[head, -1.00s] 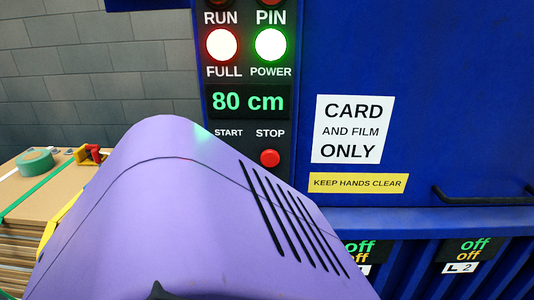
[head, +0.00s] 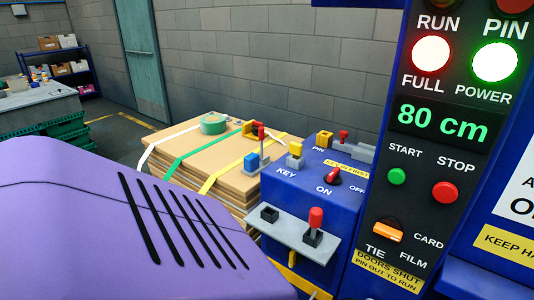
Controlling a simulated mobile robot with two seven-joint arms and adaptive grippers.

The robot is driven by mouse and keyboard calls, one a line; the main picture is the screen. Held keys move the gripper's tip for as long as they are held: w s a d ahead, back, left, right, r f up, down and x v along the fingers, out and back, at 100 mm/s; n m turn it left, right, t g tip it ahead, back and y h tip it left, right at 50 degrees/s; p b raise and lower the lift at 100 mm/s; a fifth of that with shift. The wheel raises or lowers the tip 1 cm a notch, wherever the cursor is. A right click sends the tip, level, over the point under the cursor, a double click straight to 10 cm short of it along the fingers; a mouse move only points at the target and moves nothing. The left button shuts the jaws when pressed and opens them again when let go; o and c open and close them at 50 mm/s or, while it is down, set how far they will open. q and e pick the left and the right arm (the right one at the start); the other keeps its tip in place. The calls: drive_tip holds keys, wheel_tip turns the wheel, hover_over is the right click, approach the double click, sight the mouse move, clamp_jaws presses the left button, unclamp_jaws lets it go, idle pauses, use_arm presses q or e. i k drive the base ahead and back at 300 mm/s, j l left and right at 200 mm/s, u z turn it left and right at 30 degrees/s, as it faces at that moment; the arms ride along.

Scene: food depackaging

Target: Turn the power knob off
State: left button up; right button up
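The red power knob (head: 332,176) sits on top of a blue control box (head: 342,205), beside the labels ON and OFF. It is small in the head view, and I cannot tell for certain which label it points at. The POWER lamp (head: 495,62) on the dark panel is lit with a green rim. Neither of my grippers is in view. The lower left of the view is covered, so anything behind there is hidden.
A red-handled lever (head: 315,222) stands on the grey bracket at the box's front. Yellow (head: 296,149) and blue (head: 252,162) pieces stand near the knob. Strapped cardboard (head: 230,150) is behind left. The panel (head: 410,180) has START, STOP and an orange selector (head: 388,232).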

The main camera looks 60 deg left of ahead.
sight(333, 179)
drive_tip(key=u, duration=1.45)
drive_tip(key=i+j, duration=0.1)
drive_tip(key=j, duration=0.35)
drive_tip(key=i+j, duration=0.1)
drive_tip(key=j, duration=0.35)
drive_tip(key=i+j, duration=0.1)
drive_tip(key=j, duration=0.35)
drive_tip(key=j+z, duration=0.7)
drive_tip(key=i+j, duration=0.05)
